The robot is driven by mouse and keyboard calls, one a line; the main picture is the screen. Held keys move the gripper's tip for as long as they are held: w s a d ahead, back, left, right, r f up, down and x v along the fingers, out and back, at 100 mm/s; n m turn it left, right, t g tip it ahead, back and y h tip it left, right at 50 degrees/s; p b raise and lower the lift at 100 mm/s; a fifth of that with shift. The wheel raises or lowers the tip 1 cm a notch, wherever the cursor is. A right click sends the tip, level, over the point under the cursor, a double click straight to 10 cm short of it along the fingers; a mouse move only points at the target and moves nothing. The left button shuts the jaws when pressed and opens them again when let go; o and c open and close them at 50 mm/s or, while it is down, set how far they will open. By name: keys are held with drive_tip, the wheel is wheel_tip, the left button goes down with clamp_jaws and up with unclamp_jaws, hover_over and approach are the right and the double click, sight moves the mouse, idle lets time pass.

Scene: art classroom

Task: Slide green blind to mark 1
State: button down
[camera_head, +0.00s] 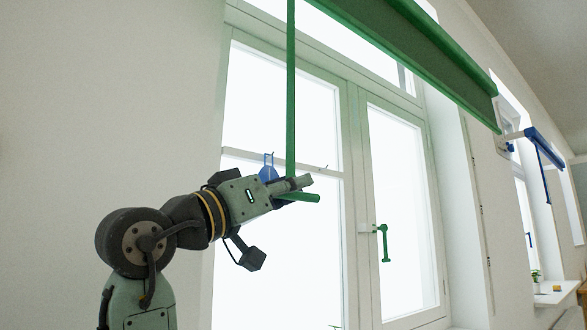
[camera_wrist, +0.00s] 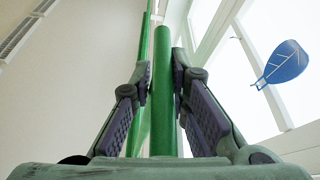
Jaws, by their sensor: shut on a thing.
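My gripper (camera_head: 297,187) is at this lower end in front of the window. In the wrist view my gripper (camera_wrist: 163,68) is shut on the green bar (camera_wrist: 163,100), which stands between both fingers. A second green length (camera_wrist: 144,40) shows behind the left finger. I cannot make out any numbered mark.
A blue leaf-shaped piece (camera_wrist: 281,63) hangs at the window pane beside my gripper. A green window handle (camera_head: 384,243) sits on the right sash. A blue blind (camera_head: 545,148) is at the farther window. The wall at left is bare.

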wheel_tip(320, 180, down, 8)
drive_tip(key=b, duration=0.4)
drive_tip(key=shift+w+a, duration=0.1)
drive_tip(key=shift+a, duration=0.05)
drive_tip(key=c, duration=1.6)
unclamp_jaws()
drive_tip(key=v, duration=1.2)
